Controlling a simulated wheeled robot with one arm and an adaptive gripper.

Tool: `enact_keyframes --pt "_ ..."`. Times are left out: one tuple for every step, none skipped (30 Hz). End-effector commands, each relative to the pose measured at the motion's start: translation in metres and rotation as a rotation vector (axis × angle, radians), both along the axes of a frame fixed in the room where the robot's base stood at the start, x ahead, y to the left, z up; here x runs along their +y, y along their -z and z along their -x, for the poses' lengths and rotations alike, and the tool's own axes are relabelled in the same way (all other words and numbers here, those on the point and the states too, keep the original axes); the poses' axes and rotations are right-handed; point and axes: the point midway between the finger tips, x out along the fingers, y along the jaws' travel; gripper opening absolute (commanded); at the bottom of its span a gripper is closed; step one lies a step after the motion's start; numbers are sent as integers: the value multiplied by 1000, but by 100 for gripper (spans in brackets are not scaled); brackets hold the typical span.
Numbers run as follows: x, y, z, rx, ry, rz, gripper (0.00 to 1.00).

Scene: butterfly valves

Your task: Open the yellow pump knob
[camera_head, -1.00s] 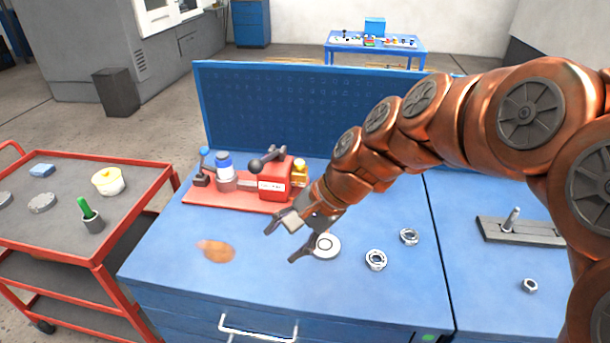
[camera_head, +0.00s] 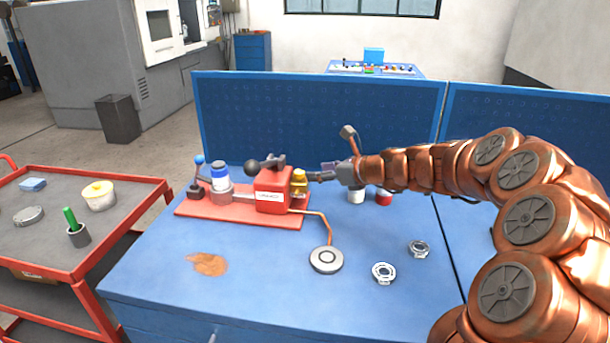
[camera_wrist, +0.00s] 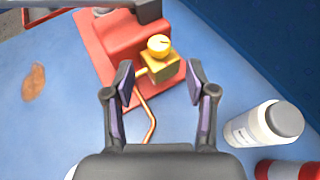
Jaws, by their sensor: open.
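The yellow knob (camera_wrist: 158,45) sits on top of a yellow valve block (camera_wrist: 160,70) at the end of the red pump (camera_head: 273,190). In the head view the knob (camera_head: 299,175) shows at the pump's right side. My gripper (camera_wrist: 160,82) is open. In the wrist view its two fingers stand to the left and right of the yellow block, apart from it as far as I can tell, and the knob is just beyond the fingertips. In the head view my gripper (camera_head: 330,172) reaches in from the right, level with the knob.
A copper pipe (camera_head: 328,228) runs from the pump to a round disc (camera_head: 325,260). A white bottle (camera_wrist: 262,124) and a red-and-white can (camera_wrist: 287,170) stand close to my gripper's right. A blue pegboard (camera_head: 320,115) rises behind.

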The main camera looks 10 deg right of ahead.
Motion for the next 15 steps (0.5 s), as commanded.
enact_keyframes --pt "6 4 -5 3 -3 -1 56" --pt "8 6 -8 3 -3 -1 56" --pt "12 8 -13 3 -3 -1 56" --pt "14 9 -16 3 -5 0 56" --pt "16 11 -19 1 -4 0 56" --pt "20 12 -23 1 -4 1 56" --pt "22 13 -25 0 -6 1 56" --pt "24 14 -28 -1 -5 1 56" --pt "26 16 -32 -2 -4 1 56" --pt "28 17 -34 -2 -4 1 56" --pt "29 18 -36 -2 -4 1 56" --pt "31 19 -38 -2 -4 1 56" --pt "32 20 -40 -1 -4 1 56" --pt "32 21 -41 -1 -4 1 56" --pt "34 22 -42 -1 -4 1 56"
